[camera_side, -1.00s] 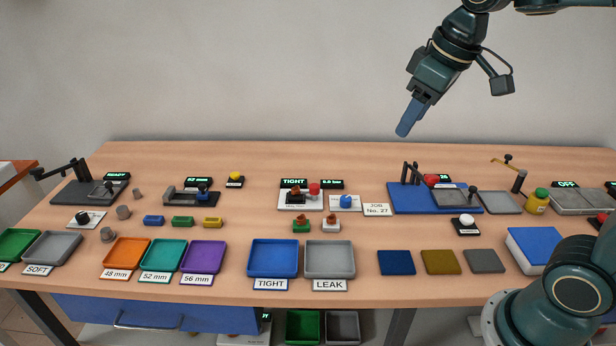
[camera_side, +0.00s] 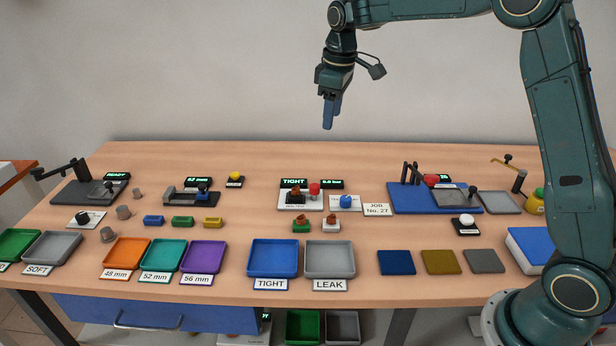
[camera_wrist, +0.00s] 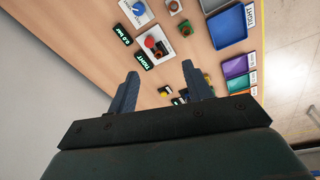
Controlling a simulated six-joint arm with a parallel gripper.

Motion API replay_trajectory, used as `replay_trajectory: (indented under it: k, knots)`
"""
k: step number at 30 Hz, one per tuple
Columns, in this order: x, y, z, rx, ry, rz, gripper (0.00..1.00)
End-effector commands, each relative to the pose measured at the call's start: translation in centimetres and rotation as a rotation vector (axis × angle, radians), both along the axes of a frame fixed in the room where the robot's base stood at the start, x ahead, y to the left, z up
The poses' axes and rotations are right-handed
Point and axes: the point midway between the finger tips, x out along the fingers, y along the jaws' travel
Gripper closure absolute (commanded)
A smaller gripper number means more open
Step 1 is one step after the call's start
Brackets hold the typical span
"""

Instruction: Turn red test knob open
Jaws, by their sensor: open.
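The red test knob (camera_side: 314,188) stands on the right part of a white test plate (camera_side: 287,206). A brown-topped part (camera_side: 294,194) sits in a black holder left of the knob. A display reading TIGHT (camera_side: 293,183) is behind the plate. My gripper (camera_side: 328,125) is open and empty, pointing down, well above the table and roughly over the test station. In the wrist view the red knob (camera_wrist: 150,42) shows beyond the fingertips of my gripper (camera_wrist: 160,69), apart from them.
A blue knob (camera_side: 346,201) on a white plate stands just right of the test plate. A 0.0 bar display (camera_side: 332,184) is behind it. A green-based part (camera_side: 301,226) and a white-based part (camera_side: 331,224) stand in front. The air around my gripper is clear.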

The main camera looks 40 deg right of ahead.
Motion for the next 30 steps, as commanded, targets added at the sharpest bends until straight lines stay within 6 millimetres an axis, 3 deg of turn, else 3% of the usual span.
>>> replay_trajectory:
  k: [6,15,21,30]
  knots:
    - [3.9,-1.2,-4.2,-0.004,0.053,0.061,0.5]
    - [7.4,-2.4,-9.6,-0.004,0.11,0.137,0.5]
    - [8.2,-2.8,-11.1,-0.002,0.124,0.158,0.5]
    - [8.3,-2.8,-11.5,-0.002,0.126,0.16,0.5]
